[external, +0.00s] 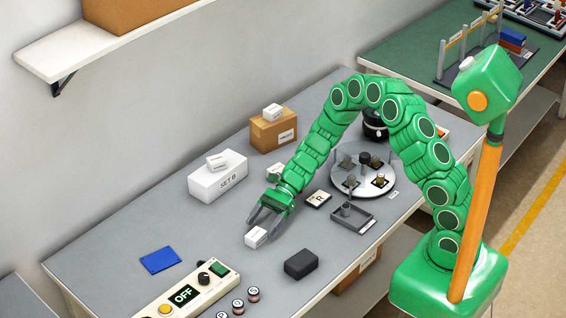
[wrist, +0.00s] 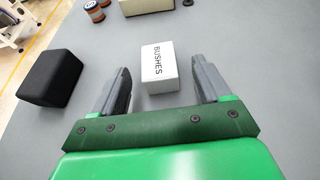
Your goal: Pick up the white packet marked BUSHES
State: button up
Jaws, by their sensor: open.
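The white packet marked BUSHES (wrist: 160,70) lies on the grey table in the wrist view, ahead of and between the two grey fingers. It also shows in the external view as a small white box (external: 256,237) at the fingertips. My gripper (wrist: 164,80) is open, with one finger on each side of the packet's near end. A gap shows on both sides, so the fingers do not appear to touch it. In the external view my gripper (external: 263,223) hangs low over the table, and its fingers hide part of the packet.
A black block (external: 301,264) stands right of the packet; the wrist view shows it at left (wrist: 51,77). A white SET B box (external: 218,180) and a cardboard box (external: 273,131) stand behind. A control box (external: 184,295), blue card (external: 160,260) and small spools (external: 238,306) lie in front.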

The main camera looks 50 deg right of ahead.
aim_at(259, 231)
jog(key=x, duration=0.4)
jog(key=shift+s+d+f, duration=0.15)
jog(key=shift+d+f, duration=0.05)
jog(key=shift+f, duration=0.05)
jog(key=shift+a+f, duration=0.2)
jog(key=shift+a, duration=0.35)
jog(key=c, duration=1.2)
jog(key=shift+r, duration=0.15)
